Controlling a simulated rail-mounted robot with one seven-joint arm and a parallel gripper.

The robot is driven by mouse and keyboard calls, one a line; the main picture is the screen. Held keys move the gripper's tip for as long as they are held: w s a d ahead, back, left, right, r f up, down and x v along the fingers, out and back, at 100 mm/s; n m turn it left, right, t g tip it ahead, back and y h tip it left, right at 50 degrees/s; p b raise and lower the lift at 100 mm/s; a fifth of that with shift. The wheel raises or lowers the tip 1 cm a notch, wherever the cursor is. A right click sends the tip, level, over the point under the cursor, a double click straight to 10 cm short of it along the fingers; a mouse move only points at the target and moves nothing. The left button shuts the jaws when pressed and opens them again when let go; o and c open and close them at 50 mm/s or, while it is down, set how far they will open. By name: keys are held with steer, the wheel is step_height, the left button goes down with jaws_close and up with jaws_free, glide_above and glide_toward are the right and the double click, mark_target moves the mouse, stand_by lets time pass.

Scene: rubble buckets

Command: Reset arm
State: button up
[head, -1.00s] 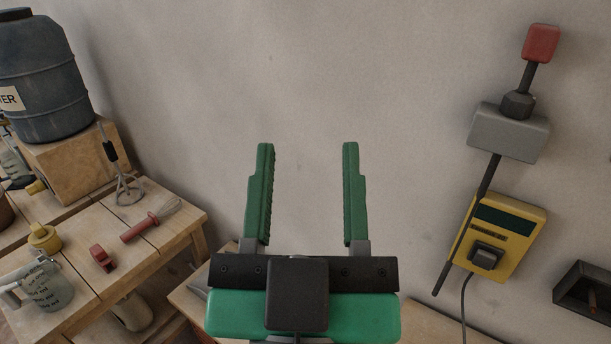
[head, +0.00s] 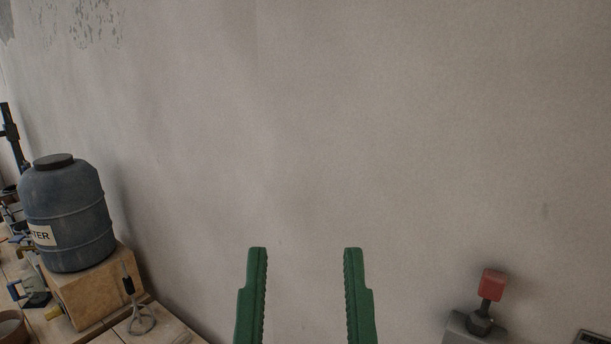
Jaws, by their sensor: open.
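My gripper (head: 306,250) is at the bottom middle of the head view. Its two green toothed fingers point up and stand well apart. Nothing is between them except the bare grey wall (head: 330,130) behind. The gripper's body and the rest of the arm are below the frame's edge.
A blue-grey water barrel (head: 75,225) stands on a wooden block (head: 92,290) on the workbench at the left. A red-handled lever (head: 491,284) is at the lower right. The wall around the fingers is clear.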

step_height(320, 180, up, 24)
steer(key=p, duration=2)
steer(key=shift+a, duration=0.15)
